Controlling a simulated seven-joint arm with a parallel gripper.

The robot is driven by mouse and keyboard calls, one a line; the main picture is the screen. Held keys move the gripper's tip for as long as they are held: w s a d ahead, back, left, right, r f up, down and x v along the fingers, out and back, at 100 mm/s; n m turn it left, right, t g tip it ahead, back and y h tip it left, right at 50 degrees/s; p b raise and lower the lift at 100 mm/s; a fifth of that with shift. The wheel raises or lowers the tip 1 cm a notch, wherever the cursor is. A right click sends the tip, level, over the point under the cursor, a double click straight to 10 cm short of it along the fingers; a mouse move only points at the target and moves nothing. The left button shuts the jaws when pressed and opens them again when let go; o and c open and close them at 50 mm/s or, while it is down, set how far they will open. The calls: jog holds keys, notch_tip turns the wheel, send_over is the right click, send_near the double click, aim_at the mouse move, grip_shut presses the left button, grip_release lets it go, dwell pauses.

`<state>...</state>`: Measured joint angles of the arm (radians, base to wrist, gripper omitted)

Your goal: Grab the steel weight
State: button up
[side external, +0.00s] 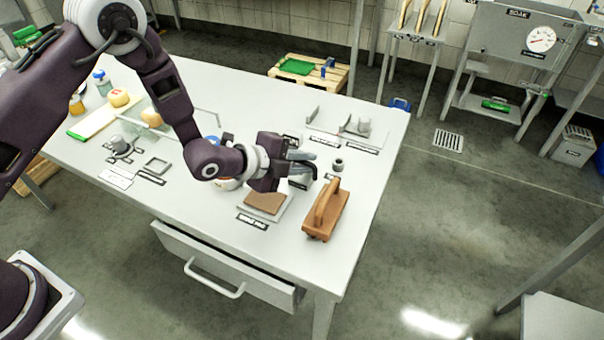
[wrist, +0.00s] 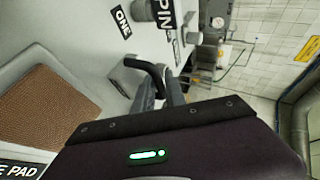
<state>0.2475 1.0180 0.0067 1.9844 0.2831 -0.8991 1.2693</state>
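My gripper (side external: 303,163) is over the right part of the white table, just behind the brown pad and left of the wooden tool. In the wrist view its fingers (wrist: 160,88) are seen steeply, with a dark curved piece at their tips; I cannot tell whether they hold anything. A grey metal object (side external: 300,182) shows partly below the fingers.
A brown pad (side external: 265,202) lies on a pale plate, also in the wrist view (wrist: 45,108). A brown wooden tool (side external: 326,212) with a raised handle stands near the right edge. A green-edged board (side external: 95,120) with yellow cheeses is at left. The drawer (side external: 225,270) is partly open.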

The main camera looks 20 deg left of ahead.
grip_shut()
jog(key=shift+r, duration=0.1)
dwell(1.2)
